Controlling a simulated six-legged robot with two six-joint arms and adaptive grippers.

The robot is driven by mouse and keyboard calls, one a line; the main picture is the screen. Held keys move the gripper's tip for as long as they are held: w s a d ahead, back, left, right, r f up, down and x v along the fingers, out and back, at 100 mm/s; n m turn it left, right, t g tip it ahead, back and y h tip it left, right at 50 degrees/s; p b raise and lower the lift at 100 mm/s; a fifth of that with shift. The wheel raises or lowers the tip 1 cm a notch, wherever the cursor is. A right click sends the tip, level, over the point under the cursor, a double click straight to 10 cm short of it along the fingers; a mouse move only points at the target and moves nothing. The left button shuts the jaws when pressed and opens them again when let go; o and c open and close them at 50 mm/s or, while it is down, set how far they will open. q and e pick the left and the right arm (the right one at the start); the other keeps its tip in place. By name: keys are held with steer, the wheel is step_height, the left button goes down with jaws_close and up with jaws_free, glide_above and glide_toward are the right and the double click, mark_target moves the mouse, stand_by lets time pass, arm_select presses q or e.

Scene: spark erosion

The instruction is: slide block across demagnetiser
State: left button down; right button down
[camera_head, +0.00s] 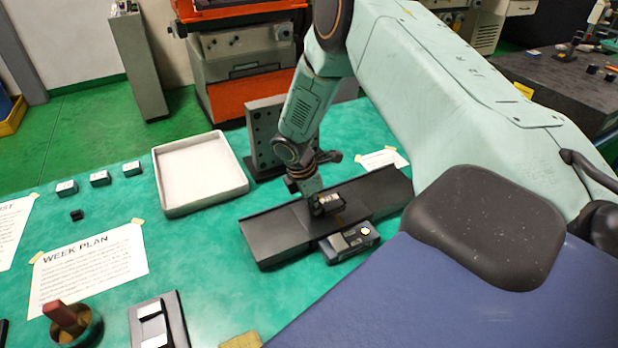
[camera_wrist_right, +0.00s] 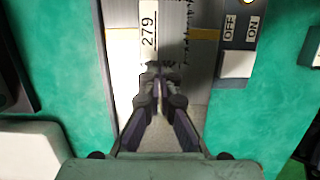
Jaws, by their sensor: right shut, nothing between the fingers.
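The demagnetiser (camera_head: 275,236) is a long dark flat plate on the green table in the head view. Its control box (camera_head: 350,243) sits on the near side, and its OFF and ON switch (camera_wrist_right: 237,63) shows in the wrist view. A small dark block (camera_head: 330,202) with a white label reading 279 (camera_wrist_right: 148,30) lies on the plate near its yellow line. My right gripper (camera_wrist_right: 160,84) is shut and empty, low over the plate, with its fingertips at the block's near end in the wrist view. I cannot tell whether they touch. My left gripper is not in view.
An empty white tray (camera_head: 202,205) stands left of the plate. Several labelled dark blocks (camera_head: 100,178) and a small black piece (camera_head: 77,215) lie farther left. A dark angle plate (camera_head: 262,130) stands behind.

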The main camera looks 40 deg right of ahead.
steer(key=shift+a, duration=0.1)
steer(key=shift+r, duration=0.3)
steer(key=v, duration=1.1)
steer(key=shift+r, duration=0.2)
steer(key=shift+a, duration=0.15)
steer(key=shift+f, duration=0.1)
